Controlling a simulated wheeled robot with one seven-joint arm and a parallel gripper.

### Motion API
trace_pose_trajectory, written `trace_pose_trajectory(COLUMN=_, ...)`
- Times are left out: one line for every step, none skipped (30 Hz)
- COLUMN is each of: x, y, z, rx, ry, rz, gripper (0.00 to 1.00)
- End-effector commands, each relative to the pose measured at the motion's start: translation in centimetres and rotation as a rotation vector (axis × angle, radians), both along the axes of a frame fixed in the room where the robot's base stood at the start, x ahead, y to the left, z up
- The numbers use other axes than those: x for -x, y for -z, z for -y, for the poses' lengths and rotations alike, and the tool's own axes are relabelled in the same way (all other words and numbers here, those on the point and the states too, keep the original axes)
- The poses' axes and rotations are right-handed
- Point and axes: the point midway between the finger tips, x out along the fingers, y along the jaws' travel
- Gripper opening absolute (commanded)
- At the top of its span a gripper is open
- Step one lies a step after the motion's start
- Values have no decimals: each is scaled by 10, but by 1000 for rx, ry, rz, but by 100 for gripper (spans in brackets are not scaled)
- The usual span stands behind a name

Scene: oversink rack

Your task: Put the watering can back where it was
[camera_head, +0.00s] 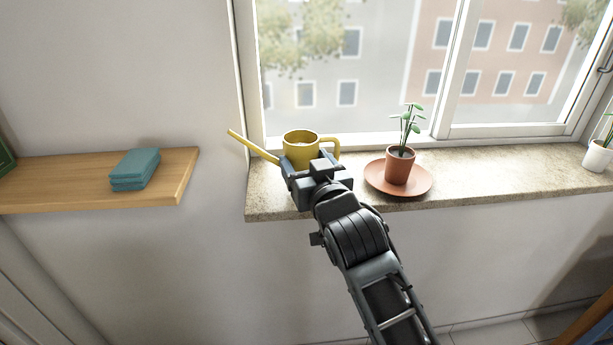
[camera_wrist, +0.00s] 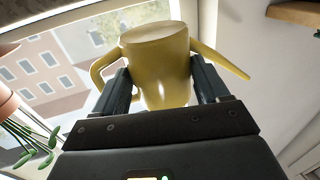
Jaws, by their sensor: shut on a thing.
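The yellow watering can (camera_head: 301,143) is at the left end of the stone windowsill (camera_head: 480,168), upright, with its spout to the left and its handle to the right. My gripper (camera_head: 309,168) is shut on the can's body from the front. In the wrist view the can (camera_wrist: 158,65) sits between the two fingers of my gripper (camera_wrist: 163,88), one on each side. My gripper hides the can's base in the head view, so I cannot tell whether it touches the sill.
A potted plant (camera_head: 399,166) on a terracotta saucer (camera_head: 424,182) stands close to the right. A white pot (camera_head: 597,157) stands at the sill's far right. A wooden shelf (camera_head: 60,190) with folded teal cloths (camera_head: 135,169) is on the left wall. The window (camera_head: 390,70) is behind.

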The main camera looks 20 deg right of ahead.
Motion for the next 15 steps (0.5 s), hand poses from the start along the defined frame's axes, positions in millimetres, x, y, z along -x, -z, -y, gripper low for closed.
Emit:
trace_pose_trajectory(x=0, y=8, z=0, rx=1, ry=0, rz=-3, gripper=32)
trace_pose_trajectory(x=1, y=13, z=0, rx=0, ry=-1, rz=-4, gripper=32)
trace_pose_trajectory(x=1, y=18, z=0, rx=1, ry=-1, rz=-3, gripper=32)
trace_pose_trajectory(x=0, y=22, z=0, rx=1, ry=-1, rz=-3, gripper=32)
trace_pose_trajectory(x=0, y=25, z=0, rx=1, ry=-1, rz=-2, gripper=32)
trace_pose_trajectory(x=0, y=28, z=0, rx=0, ry=-1, rz=-1, gripper=32)
trace_pose_trajectory(x=0, y=29, z=0, rx=0, ry=-1, rz=0, gripper=32)
trace_pose_trajectory(x=0, y=30, z=0, rx=0, ry=-1, rz=0, gripper=32)
trace_pose_trajectory(x=0, y=31, z=0, rx=0, ry=-1, rz=1, gripper=32)
trace_pose_trajectory(x=0, y=31, z=0, rx=0, ry=-1, rz=1, gripper=32)
trace_pose_trajectory(x=0, y=31, z=0, rx=0, ry=-1, rz=1, gripper=32)
trace_pose_trajectory(x=0, y=31, z=0, rx=0, ry=-1, rz=1, gripper=32)
trace_pose_trajectory(x=0, y=31, z=0, rx=0, ry=-1, rz=1, gripper=32)
trace_pose_trajectory(x=0, y=31, z=0, rx=0, ry=-1, rz=1, gripper=32)
trace_pose_trajectory(x=0, y=31, z=0, rx=0, ry=0, rz=1, gripper=32)
